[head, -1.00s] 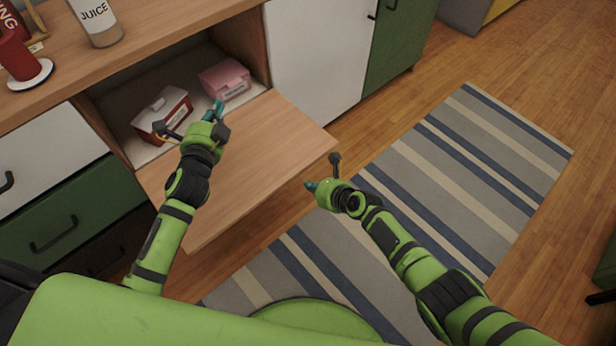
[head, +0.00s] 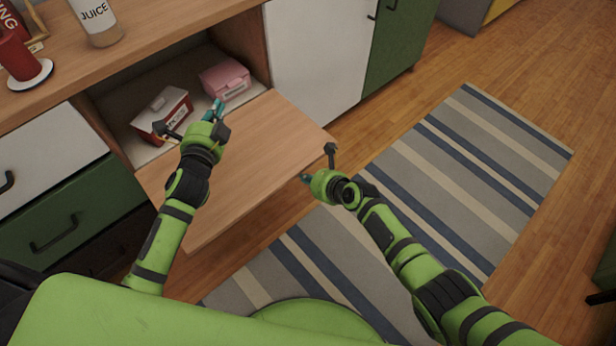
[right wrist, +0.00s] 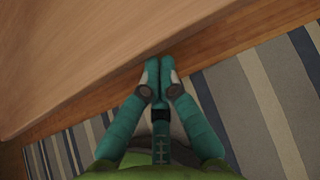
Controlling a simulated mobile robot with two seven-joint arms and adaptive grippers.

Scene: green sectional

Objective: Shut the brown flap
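The brown flap (head: 262,150) is folded down and open, lying about level in front of an open compartment in the wooden cabinet. It also shows in the right wrist view (right wrist: 90,50). My left gripper (head: 217,108) is above the flap near the compartment opening; its fingers look close together, but I cannot tell whether they are shut. My right gripper (head: 305,178) is just off the flap's right front edge. In the right wrist view its fingertips (right wrist: 158,65) are together with nothing between them, close to the flap's edge.
A red and white box (head: 163,112) and a pink box (head: 225,80) sit inside the compartment. A juice bottle (head: 96,20) and a red item (head: 18,55) stand on the cabinet top. A striped rug (head: 440,170) covers the floor to the right.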

